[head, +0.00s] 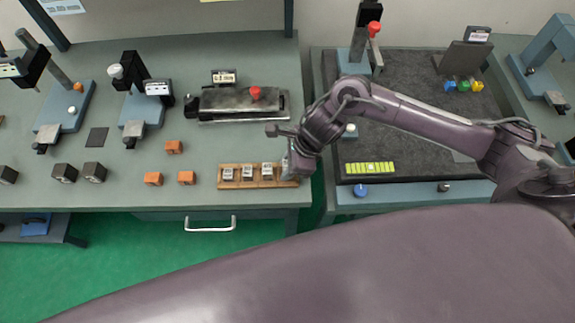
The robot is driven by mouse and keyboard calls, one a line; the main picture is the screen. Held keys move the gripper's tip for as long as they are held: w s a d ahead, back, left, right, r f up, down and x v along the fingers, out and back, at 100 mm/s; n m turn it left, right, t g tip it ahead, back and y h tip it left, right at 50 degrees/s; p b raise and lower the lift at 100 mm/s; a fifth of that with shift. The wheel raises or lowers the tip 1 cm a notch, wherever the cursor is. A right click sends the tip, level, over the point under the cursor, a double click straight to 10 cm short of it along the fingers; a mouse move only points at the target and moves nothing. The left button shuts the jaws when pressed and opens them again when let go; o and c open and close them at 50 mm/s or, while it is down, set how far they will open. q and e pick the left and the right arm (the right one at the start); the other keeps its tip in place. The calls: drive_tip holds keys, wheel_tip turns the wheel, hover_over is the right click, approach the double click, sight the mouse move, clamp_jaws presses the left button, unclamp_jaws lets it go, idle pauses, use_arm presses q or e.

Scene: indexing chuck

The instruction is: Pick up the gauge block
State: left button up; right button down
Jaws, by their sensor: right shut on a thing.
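A wooden rack (222,184) lies near the front edge of the left bench. Several small silver blocks with labels, which look like gauge blocks (248,171), stand in it in a row. My right gripper (290,170) reaches down at the right end of the rack. It is shut on what looks like a gauge block, mostly hidden by the fingers and wrist; I cannot tell whether it is clear of the rack. My left gripper is not in view.
Orange blocks (174,147) and dark blocks (64,172) lie left of the rack. A grey vise-like fixture with a red knob (256,93) stands behind it. Gauge stands (140,105) are farther left. A dark mat (405,140) with a yellow-green strip (370,168) covers the right bench.

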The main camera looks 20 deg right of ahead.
wheel_tip(320, 180, up, 9)
drive_tip(key=shift+w+f+b, duration=0.15)
drive_tip(key=shift+b, duration=0.7)
wheel_tip(320, 180, up, 11)
drive_tip(key=p, duration=0.1)
